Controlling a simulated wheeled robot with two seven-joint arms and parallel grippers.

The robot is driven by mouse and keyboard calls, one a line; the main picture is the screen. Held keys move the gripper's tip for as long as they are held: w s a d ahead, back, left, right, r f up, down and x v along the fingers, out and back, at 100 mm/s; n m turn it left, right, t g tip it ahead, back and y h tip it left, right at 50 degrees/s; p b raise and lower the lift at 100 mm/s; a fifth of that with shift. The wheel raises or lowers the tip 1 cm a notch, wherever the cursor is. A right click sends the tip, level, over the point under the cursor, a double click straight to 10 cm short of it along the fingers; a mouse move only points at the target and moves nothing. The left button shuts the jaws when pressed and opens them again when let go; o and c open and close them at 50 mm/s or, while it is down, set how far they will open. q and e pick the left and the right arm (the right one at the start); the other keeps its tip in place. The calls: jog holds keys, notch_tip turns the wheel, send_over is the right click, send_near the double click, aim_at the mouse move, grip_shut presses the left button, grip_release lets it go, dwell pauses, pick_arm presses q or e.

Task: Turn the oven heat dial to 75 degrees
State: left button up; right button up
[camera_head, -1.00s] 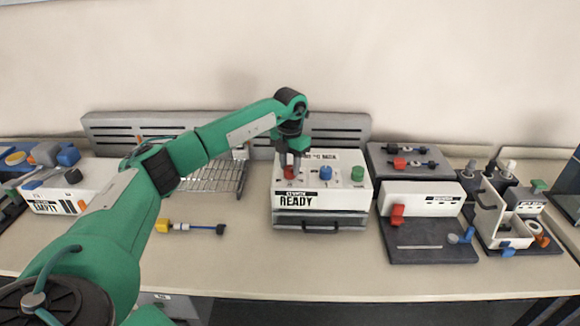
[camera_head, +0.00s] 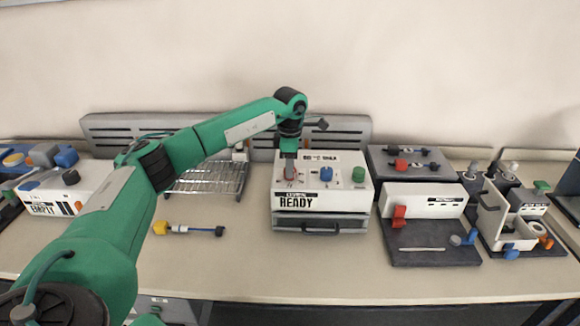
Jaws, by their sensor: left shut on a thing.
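The oven is a white box (camera_head: 345,194) labelled READY, in the middle of the table, with a grey drawer front and dark handle below. On its sloped top sit a red dial, a blue dial (camera_head: 326,174) and a green dial (camera_head: 358,174). My left gripper (camera_head: 289,173) reaches down from above and is shut on the red dial at the left, mostly hiding it. The dial's pointer and the scale marks are too small or covered to read. My right gripper is not in view.
A wire rack (camera_head: 208,180) stands left of the oven. A white box labelled EMPTY (camera_head: 62,192) is further left. A small yellow-and-black tool (camera_head: 188,229) lies in front of the rack. Dark fixtures (camera_head: 432,250) stand close on the right. The table front is mostly clear.

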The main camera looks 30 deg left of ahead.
pick_arm(q)
jog(key=m, duration=0.5)
jog(key=shift+r+m+b, duration=0.15)
jog(key=shift+m+b, duration=0.15)
jog(key=shift+b, duration=0.05)
jog(key=m, duration=0.2)
jog(key=shift+m, duration=1)
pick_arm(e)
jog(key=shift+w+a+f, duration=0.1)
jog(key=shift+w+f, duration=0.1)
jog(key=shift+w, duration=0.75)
